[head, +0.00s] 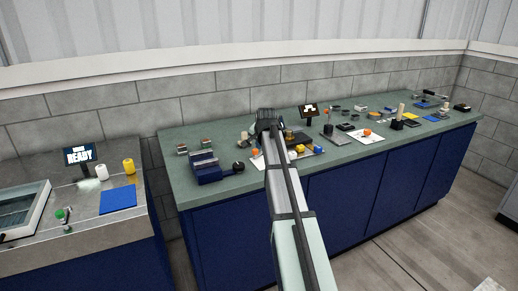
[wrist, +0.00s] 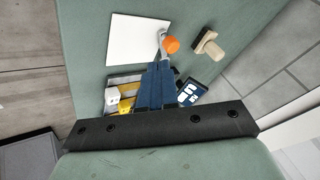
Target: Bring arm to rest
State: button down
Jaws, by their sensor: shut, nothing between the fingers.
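My arm reaches from the bottom middle of the head view out over the green-topped bench (head: 225,185). My gripper (head: 268,118) is at its far end, above the bench top near the wall, and its fingers are hard to make out there. In the wrist view my gripper (wrist: 161,66) shows two blue fingers together, shut and empty. Beyond the fingertips are an orange ball (wrist: 171,45) and a white sheet (wrist: 136,40). I cannot tell how high the fingers are above the bench. My arm hides part of the bench middle.
A wooden-handled stamp (wrist: 208,46), a tray with white (wrist: 111,96) and yellow blocks, and a dark device (wrist: 194,91) lie near the fingers. A blue fixture (head: 206,168) stands left of my arm. A steel bench with a READY screen (head: 79,155) is further left.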

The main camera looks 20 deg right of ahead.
jog(key=shift+s+a+r, duration=0.1)
jog(key=shift+s+r, duration=0.1)
jog(key=shift+r, duration=0.1)
dwell(0.4)
